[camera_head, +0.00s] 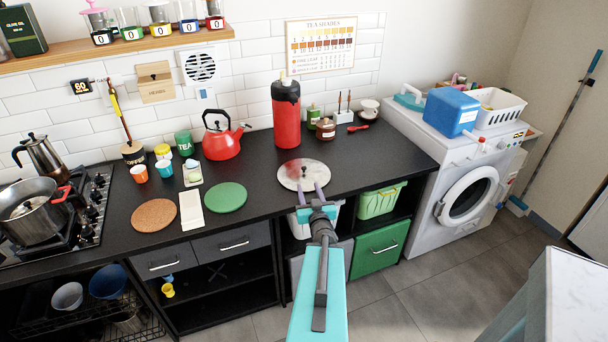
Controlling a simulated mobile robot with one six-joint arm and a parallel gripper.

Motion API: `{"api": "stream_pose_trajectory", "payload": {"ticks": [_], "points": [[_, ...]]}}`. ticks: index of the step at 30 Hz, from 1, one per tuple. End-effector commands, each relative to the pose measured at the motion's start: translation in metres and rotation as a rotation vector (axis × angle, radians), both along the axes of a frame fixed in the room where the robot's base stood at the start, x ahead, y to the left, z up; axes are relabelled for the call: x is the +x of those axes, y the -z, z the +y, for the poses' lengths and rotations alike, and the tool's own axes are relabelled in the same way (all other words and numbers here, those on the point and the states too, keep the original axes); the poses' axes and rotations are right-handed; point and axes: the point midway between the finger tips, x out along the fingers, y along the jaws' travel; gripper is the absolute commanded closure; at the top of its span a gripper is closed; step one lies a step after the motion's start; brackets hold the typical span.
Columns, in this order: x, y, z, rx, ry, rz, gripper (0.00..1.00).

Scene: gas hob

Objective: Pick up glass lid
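The glass lid (291,172) is a round, pale, see-through disc with a reddish reflection and a small dark knob. It lies flat on the black counter (262,200), in front of the red flask. My gripper (310,188) has two purple fingers that stand apart with nothing between them. They point away from me toward the lid. In the picture the fingertips overlap the lid's near edge, short of the knob. I cannot tell whether they touch it or how high above it they are.
A tall red flask (286,112) and a red kettle (221,140) stand behind the lid. A green round mat (226,197) and cork mat (154,215) lie to the left. A pot (30,222) is on the hob. The washing machine (465,195) is right.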

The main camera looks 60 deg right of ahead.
Motion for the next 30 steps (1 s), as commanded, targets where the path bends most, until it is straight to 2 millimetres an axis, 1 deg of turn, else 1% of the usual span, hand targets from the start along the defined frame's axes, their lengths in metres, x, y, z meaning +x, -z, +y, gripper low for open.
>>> {"api": "stream_pose_trajectory", "payload": {"ticks": [9, 30], "points": [[-0.005, 0.002, -0.008, -0.001, 0.01, 0.0, 0.6], [0.009, 0.004, -0.026, -0.002, 0.013, 0.001, 0.6]]}}
